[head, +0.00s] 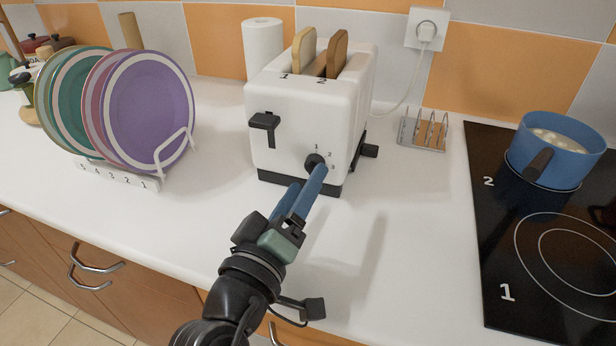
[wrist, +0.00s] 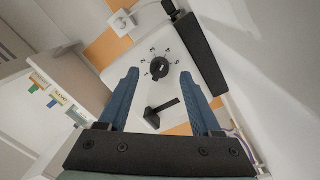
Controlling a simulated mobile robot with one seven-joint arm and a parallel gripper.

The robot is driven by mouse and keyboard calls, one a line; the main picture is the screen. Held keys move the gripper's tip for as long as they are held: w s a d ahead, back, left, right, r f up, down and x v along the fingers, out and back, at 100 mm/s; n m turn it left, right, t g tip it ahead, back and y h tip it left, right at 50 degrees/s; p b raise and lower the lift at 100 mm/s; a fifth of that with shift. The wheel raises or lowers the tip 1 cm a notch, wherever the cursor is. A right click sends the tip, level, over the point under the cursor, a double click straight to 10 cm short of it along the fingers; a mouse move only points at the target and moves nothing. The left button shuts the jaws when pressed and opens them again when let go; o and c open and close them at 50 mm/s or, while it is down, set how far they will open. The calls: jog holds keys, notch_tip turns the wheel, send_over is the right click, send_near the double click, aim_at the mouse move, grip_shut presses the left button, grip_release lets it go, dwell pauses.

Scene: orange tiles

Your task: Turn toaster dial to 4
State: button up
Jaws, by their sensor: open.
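The white toaster (head: 300,115) stands on the counter with a slice of bread in each of its two slots. Its black round dial (head: 314,161) is low on the front face, with small numerals around it. The wrist view shows the dial (wrist: 160,67) face-on, but I cannot tell which number it points to. My gripper (head: 309,180) is open in front of the dial. In the wrist view its blue fingers (wrist: 160,74) stand either side of the dial, with gaps showing. In the head view a finger partly covers the dial, and contact is unclear.
A black lever (head: 264,122) sticks out left of the dial. A plate rack (head: 118,177) with several plates stands left. A metal toast rack (head: 422,133) and a black hob (head: 500,235) with a blue pot (head: 558,150) are right. The counter in front is clear.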

jog(key=v, duration=1)
jog(key=shift+s, duration=0.25)
